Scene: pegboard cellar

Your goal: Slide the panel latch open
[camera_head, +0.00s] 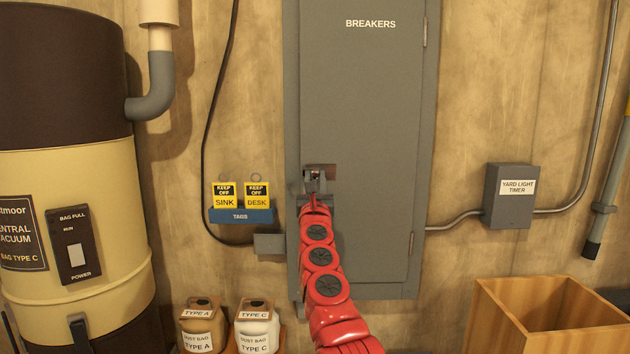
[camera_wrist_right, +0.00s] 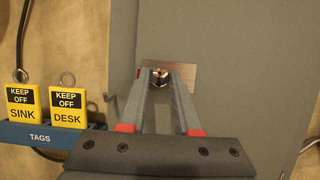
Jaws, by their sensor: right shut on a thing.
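The grey breaker panel (camera_head: 370,110), marked BREAKERS, is on the wall and its door looks closed. The panel latch (camera_head: 321,170) sits at the door's left edge, a small brownish plate with a metal piece. In the right wrist view the latch plate (camera_wrist_right: 182,78) is straight ahead. My right gripper (camera_head: 317,185) reaches up to the latch. Its fingertips (camera_wrist_right: 158,76) are shut on the small metal piece of the latch, which they mostly hide. My left gripper is not in view.
A blue tag rack (camera_head: 240,216) with two yellow KEEP OFF tags hangs just left of the panel. A wooden box (camera_head: 550,310) and dust bag jugs (camera_head: 257,325) stand below. A large vacuum (camera_head: 75,170) is at left.

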